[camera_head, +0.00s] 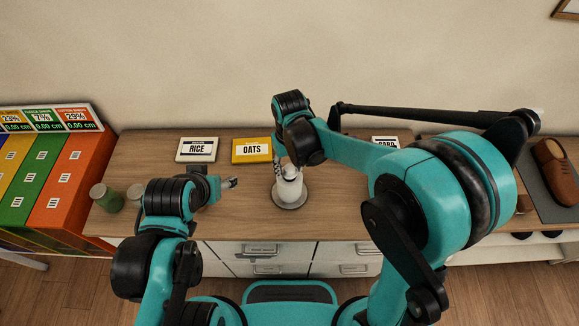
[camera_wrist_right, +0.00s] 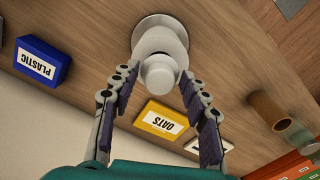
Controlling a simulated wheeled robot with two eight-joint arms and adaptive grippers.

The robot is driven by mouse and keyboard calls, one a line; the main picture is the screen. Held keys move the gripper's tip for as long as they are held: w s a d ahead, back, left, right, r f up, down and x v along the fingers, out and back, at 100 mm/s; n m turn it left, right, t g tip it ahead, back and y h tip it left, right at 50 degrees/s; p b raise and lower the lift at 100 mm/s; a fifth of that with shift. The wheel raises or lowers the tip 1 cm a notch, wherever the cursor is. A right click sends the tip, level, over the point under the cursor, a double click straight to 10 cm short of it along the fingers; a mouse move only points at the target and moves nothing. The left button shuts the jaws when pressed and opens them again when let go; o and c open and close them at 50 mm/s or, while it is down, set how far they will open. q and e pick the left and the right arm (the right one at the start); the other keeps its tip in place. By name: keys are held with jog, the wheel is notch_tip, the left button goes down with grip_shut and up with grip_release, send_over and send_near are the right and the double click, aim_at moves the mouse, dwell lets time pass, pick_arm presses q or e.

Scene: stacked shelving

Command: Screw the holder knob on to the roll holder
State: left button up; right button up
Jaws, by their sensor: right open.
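The roll holder stands upright on the wooden counter, with a white roll (camera_head: 288,190) above its round grey base (camera_head: 291,206). In the right wrist view the pale round knob (camera_wrist_right: 158,74) shows at the top of the holder, in front of the white roll (camera_wrist_right: 160,42). I cannot tell how far it is screwed on. My right gripper (camera_head: 284,161) is above the holder, pointing down. In its wrist view the fingers (camera_wrist_right: 156,73) are open on either side of the knob, with gaps visible. My left gripper (camera_head: 231,183) is left of the holder, apart from it; its jaws are too small to read.
RICE (camera_head: 197,150) and yellow OATS (camera_head: 252,150) boxes stand behind the holder; another box (camera_head: 386,142) is partly hidden by my right arm. A blue PLASTIC box (camera_wrist_right: 43,61) shows in the wrist view.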

jog(key=c, duration=0.8)
jog(key=m, duration=0.6)
jog(key=shift+b, duration=0.4)
jog(key=shift+c, duration=0.2)
jog(key=m, duration=0.5)
jog(key=shift+m, duration=0.3)
jog(key=m+b, duration=0.1)
jog(key=m, duration=0.4)
jog(key=shift+m, duration=0.4)
jog(key=m, duration=0.5)
jog(key=shift+m, duration=0.3)
